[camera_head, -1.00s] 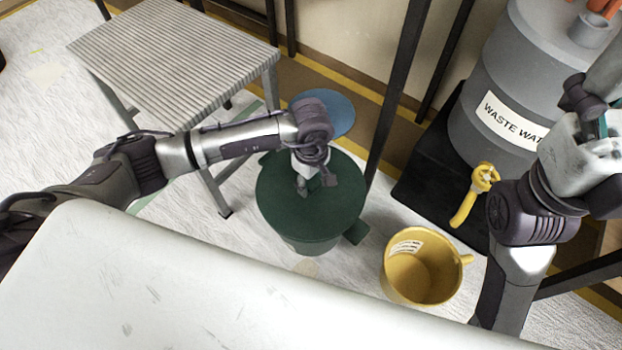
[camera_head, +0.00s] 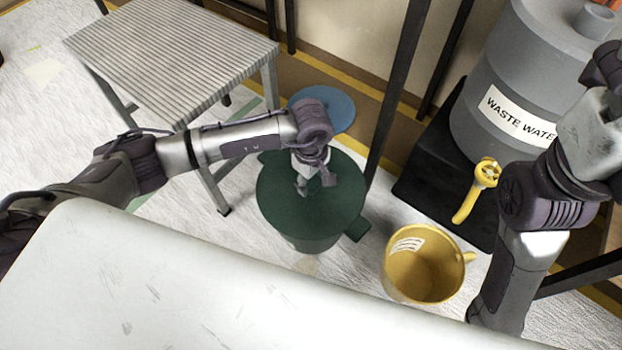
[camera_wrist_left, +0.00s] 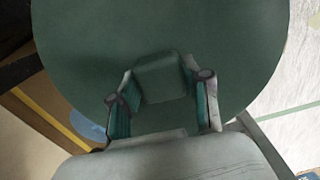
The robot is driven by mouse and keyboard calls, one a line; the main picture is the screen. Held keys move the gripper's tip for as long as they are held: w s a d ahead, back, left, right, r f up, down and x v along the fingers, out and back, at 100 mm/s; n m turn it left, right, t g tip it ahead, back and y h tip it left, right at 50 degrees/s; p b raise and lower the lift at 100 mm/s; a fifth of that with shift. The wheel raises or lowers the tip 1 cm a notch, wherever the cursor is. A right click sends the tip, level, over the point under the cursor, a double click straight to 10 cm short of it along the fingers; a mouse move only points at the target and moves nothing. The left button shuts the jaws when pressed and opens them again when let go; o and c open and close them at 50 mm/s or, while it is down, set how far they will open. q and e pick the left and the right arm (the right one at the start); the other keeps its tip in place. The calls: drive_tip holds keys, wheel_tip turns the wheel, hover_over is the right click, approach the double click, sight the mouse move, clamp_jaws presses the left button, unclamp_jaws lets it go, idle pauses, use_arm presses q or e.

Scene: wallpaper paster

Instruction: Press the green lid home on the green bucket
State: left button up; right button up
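The green lid (camera_head: 285,208) lies over the top of the green bucket (camera_head: 312,243), which stands on the floor left of the yellow bucket. I cannot tell whether the rim is fully seated. The lid also fills much of the left wrist view (camera_wrist_left: 80,45), with a square block handle (camera_wrist_left: 160,78) at its middle. My left gripper (camera_head: 316,186) is over the lid from above. In the left wrist view its two fingers (camera_wrist_left: 160,88) sit against opposite sides of the handle. My right arm is at the right edge; its fingers are out of view.
A yellow bucket (camera_head: 393,278) stands right of the green one. A grey waste water barrel (camera_head: 480,130) with a yellow tap (camera_head: 466,203) stands on a black stand (camera_head: 420,190). A ribbed step (camera_head: 170,60) is at the left; a blue disc (camera_head: 335,105) lies behind.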

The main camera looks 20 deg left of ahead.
sight(311, 181)
use_arm(q)
drive_tip(key=o, duration=0.5)
drive_tip(key=shift+f, duration=0.1)
drive_tip(key=shift+c, duration=0.2)
wheel_tip(311, 181, up, 12)
idle(0.5)
